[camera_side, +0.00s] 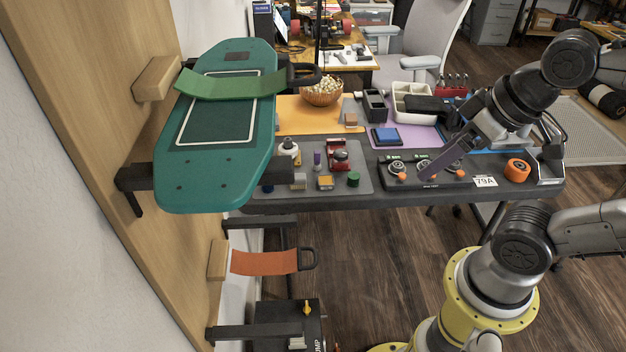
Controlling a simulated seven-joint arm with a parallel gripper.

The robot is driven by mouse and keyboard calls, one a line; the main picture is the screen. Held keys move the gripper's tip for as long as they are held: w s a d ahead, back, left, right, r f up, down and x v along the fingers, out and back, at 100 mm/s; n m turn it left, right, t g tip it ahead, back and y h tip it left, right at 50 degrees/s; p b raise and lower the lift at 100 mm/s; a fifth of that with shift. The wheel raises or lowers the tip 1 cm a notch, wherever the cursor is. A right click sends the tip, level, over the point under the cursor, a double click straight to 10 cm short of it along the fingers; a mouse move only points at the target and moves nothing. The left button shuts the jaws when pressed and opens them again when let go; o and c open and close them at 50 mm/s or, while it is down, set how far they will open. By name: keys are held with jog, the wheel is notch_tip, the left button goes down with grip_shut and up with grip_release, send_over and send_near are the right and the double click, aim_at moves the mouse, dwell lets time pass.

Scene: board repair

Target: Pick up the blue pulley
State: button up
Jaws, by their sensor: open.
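I cannot make out a blue pulley for certain. My gripper (438,142) reaches in from the upper right over the right part of the bench. Its long lower finger slants down to the left, in front of a dark panel with round dials (424,184). The gripper is open, and I see nothing held in it. It hides part of the purple mat behind it.
A teal skateboard deck (225,185) with a green strap stands at the left. The bench (310,203) holds a bowl (322,94), a white bin (412,88), an orange roll (517,169) and several small parts on a grey mat. An orange strap (264,262) hangs below.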

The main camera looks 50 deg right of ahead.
jog(key=shift+w+r, duration=0.1)
jog(key=shift+c, duration=0.3)
jog(key=w+r+n+g, duration=0.1)
jog(key=w+r+n, duration=0.15)
jog(key=w, duration=0.45)
jog(key=w+r+n+g, duration=0.1)
jog(key=w+r+n, duration=0.15)
jog(key=w, duration=0.35)
jog(key=w+f+n+g, duration=0.1)
jog(key=w+f+n, duration=0.4)
jog(key=w, duration=0.6)
jog(key=w+f+n+g, duration=0.1)
jog(key=w+f+n, duration=0.4)
jog(key=w, duration=0.7)
jog(key=w+f+n, duration=0.2)
jog(key=f, duration=0.6)
jog(key=w+f+n+g, duration=0.1)
jog(key=w+f, duration=0.2)
jog(key=f, duration=0.6)
jog(key=w+a+f+n, duration=0.1)
jog(key=w+f+n, duration=0.1)
jog(key=f, duration=0.6)
jog(key=shift+w+f+n+g, duration=0.25)
jog(key=shift+f+n+g, duration=0.05)
jog(key=shift+f, duration=0.1)
grip_shut()
